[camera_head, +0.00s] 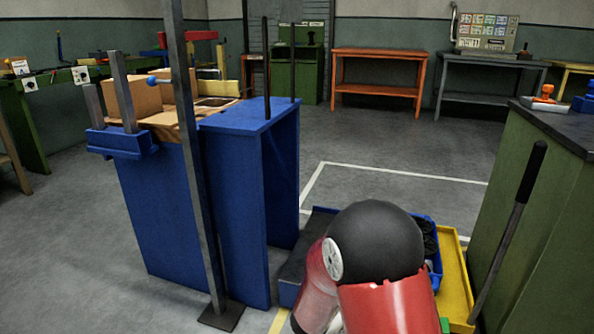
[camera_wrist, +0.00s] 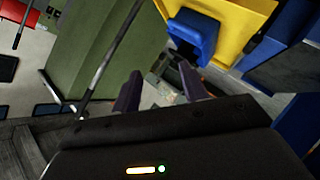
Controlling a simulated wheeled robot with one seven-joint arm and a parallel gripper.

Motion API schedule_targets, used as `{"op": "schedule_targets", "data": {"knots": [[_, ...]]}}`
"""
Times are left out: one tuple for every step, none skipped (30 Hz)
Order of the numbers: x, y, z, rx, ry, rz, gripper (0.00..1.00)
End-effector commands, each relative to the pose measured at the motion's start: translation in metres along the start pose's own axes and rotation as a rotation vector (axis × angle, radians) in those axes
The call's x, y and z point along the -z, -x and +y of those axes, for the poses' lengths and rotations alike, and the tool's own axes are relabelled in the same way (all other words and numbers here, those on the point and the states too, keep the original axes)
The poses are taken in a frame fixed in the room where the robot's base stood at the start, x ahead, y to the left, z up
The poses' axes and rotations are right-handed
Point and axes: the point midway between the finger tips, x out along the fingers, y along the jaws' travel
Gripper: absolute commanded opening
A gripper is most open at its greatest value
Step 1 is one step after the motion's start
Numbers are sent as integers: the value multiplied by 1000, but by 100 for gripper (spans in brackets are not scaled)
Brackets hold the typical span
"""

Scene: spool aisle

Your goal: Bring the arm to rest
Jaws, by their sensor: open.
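My gripper (camera_wrist: 159,70) shows in the wrist view with its two dark fingers spread apart. No object is seen between the fingers. My arm (camera_head: 375,245), red with a dark round joint, is bent at the bottom centre of the head view. It covers part of the floor and the low trays there. My gripper is hidden in the head view.
A blue stand (camera_head: 235,190) with cardboard boxes is left of my arm. A yellow tray (camera_head: 455,285) and a blue bin (camera_head: 432,232) are close on its right, beside a green cabinet (camera_head: 530,190). A grey post (camera_head: 190,150) rises front left. Floor behind is clear.

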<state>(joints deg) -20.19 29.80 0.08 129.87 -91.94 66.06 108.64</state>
Motion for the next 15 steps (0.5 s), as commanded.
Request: {"op": "schedule_targets", "data": {"knots": [[6, 7, 32, -14, -11, -57, 43], [5, 10, 49, -17, -7, -100, 43], [3, 16, 71, -13, -5, -159, 43], [1, 22, 86, -6, -2, -204, 43], [-2, 27, 101, 6, 1, -247, 43], [-7, 35, 118, 29, 2, -302, 43], [-10, 42, 131, 51, 3, -340, 43], [-13, 48, 142, 77, 3, -377, 43], [-18, 58, 156, 118, 2, -420, 43], [-21, 66, 166, 153, -1, -448, 43], [-24, 74, 175, 190, -3, -474, 43], [-28, 86, 186, 245, -7, -501, 43], [-30, 94, 193, 289, -11, -517, 43], [-32, 104, 200, 335, -16, -528, 43], [-34, 116, 208, 398, -24, -535, 43]]}}
